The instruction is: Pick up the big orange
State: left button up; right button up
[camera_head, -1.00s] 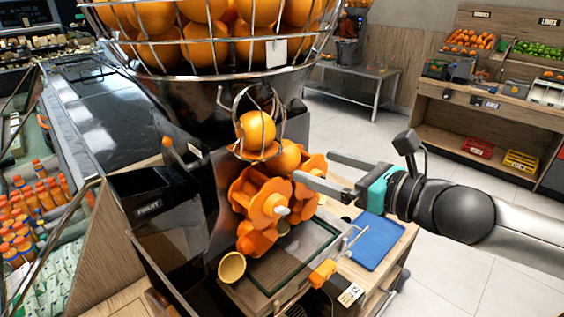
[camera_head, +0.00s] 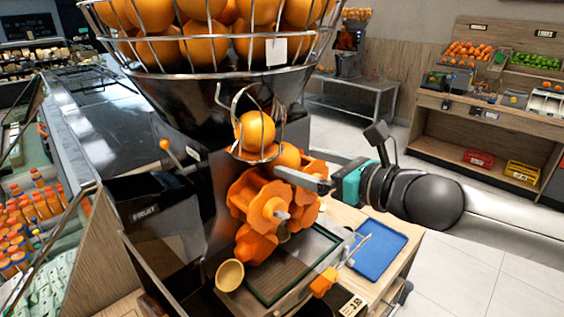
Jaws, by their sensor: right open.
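Several oranges (camera_head: 203,52) fill the wire basket on top of the juicer. One orange (camera_head: 257,131) sits in the wire chute below the basket. Another orange (camera_head: 288,158) rests just below it, against the orange juicing rollers (camera_head: 262,203). I cannot tell which one is the big orange. My right gripper (camera_head: 300,176) comes in from the right. It is open, with its fingers beside the lower orange and the rollers. The near finger lies in front of the rollers, and the other finger is mostly hidden. My left gripper is out of view.
The black juicer body (camera_head: 165,225) stands on a wooden counter. A blue tray (camera_head: 378,250) lies to its right. Bottles of juice (camera_head: 38,205) stand at the left. Shelves with crates (camera_head: 521,172) are at the back right, with open floor before them.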

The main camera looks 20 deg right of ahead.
aim_at(296, 160)
jog(key=shift+x, duration=1.6)
jog(key=shift+p+x, duration=0.3)
jog(key=shift+x, duration=0.45)
jog(key=c, duration=1.2)
jog(key=shift+c, duration=0.2)
